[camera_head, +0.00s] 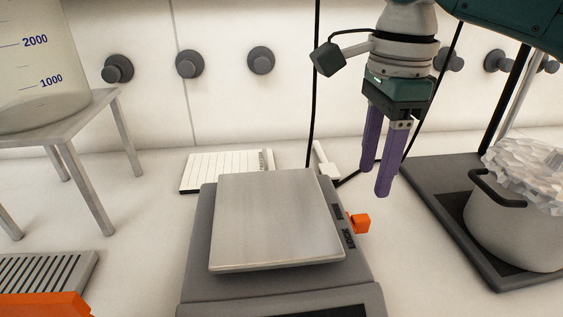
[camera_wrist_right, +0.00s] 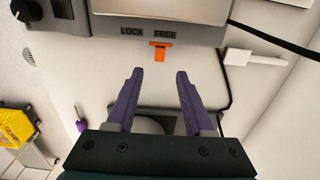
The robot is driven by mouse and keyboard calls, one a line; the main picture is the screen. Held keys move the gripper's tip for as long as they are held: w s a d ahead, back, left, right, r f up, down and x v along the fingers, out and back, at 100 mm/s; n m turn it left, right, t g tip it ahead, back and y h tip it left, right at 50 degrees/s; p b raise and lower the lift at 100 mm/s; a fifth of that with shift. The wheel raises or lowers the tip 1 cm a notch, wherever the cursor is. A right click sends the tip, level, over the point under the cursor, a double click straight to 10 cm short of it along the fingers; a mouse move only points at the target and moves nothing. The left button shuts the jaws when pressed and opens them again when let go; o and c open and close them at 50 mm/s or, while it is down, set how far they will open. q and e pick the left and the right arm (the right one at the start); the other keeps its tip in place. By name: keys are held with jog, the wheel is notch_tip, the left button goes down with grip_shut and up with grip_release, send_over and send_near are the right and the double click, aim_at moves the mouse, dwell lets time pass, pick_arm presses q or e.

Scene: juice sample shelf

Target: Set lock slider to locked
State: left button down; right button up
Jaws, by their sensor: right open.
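The orange lock slider (camera_head: 359,222) sticks out of the right side of a grey scale (camera_head: 200,250) with a square metal pan (camera_head: 275,220). In the right wrist view the slider (camera_wrist_right: 160,48) sits below the word FREE, to the right of the word LOCK. My right gripper (camera_head: 376,182) has purple fingers, open and empty, pointing down above and behind the slider in the head view. In the wrist view the slider lies just beyond the fingertips (camera_wrist_right: 159,72), roughly centred between them and apart from them. My left gripper is not in view.
A grey pot (camera_head: 515,230) with crumpled white material stands on a dark stand base (camera_head: 425,180) at right. A white notepad (camera_head: 215,172) and a white plug-like piece (camera_head: 326,163) with a black cable lie behind the scale. A metal stool (camera_head: 85,110) holds a beaker at left.

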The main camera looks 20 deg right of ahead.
aim_at(364, 217)
notch_tip(364, 217, down, 8)
jog(key=shift+f+b, duration=0.1)
jog(key=shift+b, duration=0.55)
jog(key=shift+c, duration=0.3)
grip_shut()
dwell(0.7)
